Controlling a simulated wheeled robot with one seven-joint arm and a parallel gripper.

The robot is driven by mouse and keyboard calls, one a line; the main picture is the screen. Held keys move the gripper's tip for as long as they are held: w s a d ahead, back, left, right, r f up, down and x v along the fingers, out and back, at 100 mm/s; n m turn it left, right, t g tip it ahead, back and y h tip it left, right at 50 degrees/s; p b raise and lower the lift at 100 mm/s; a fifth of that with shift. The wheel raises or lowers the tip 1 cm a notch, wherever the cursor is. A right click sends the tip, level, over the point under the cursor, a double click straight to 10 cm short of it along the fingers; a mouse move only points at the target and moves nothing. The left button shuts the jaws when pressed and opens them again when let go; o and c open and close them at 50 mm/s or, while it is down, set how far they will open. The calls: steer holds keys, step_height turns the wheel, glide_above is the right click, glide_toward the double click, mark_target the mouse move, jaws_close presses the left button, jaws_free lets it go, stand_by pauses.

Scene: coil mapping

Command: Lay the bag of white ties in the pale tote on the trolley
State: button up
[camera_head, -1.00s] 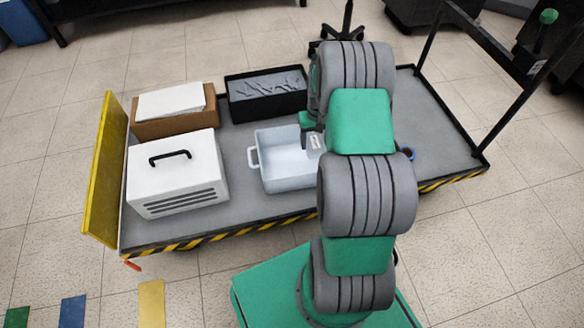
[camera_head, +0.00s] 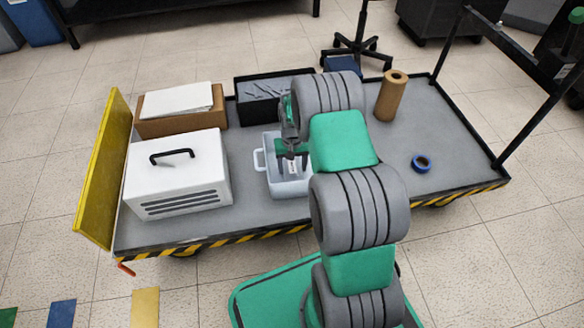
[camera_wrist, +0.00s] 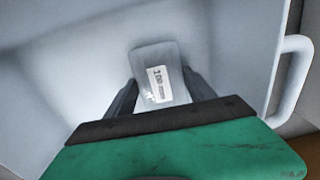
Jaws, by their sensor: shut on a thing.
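The pale tote (camera_head: 272,183) stands on the trolley deck, right of the white case, partly hidden by my arm. My gripper (camera_head: 291,160) is over the tote, pointing down. In the wrist view my gripper (camera_wrist: 160,95) is shut on the bag of white ties (camera_wrist: 152,57), a small clear-grey bag with a white label reading "100 mm". The bag also shows as a small white patch below the fingers in the head view (camera_head: 292,168). The tote's pale inside (camera_wrist: 230,50) surrounds the bag in the wrist view. I cannot tell whether the bag touches the tote floor.
On the trolley (camera_head: 240,203) stand a white case (camera_head: 178,175), a cardboard box (camera_head: 178,120) with white sheets, a black bin (camera_head: 262,97), a brown roll (camera_head: 391,96) and a blue tape ring (camera_head: 421,163). The deck's right part is mostly clear.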

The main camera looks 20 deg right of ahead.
steer(key=shift+f, duration=0.15)
steer(key=o, duration=1.4)
step_height(320, 180, up, 13)
steer(key=p, duration=0.6)
step_height(320, 180, up, 7)
glide_above(292, 168)
steer(key=s+a, duration=0.3)
steer(key=s+a+r+n, duration=0.1)
steer(key=s+a+r, duration=0.1)
steer(key=s, duration=0.4)
steer(key=s+a+r+n+t, duration=0.1)
steer(key=s+a+r, duration=0.2)
steer(key=s+r, duration=0.2)
steer(key=s+a+r+t, duration=0.1)
steer(key=s+a+r, duration=0.2)
steer(key=s, duration=0.5)
steer(key=shift+r+n, duration=0.25)
steer(key=shift+n, duration=0.15)
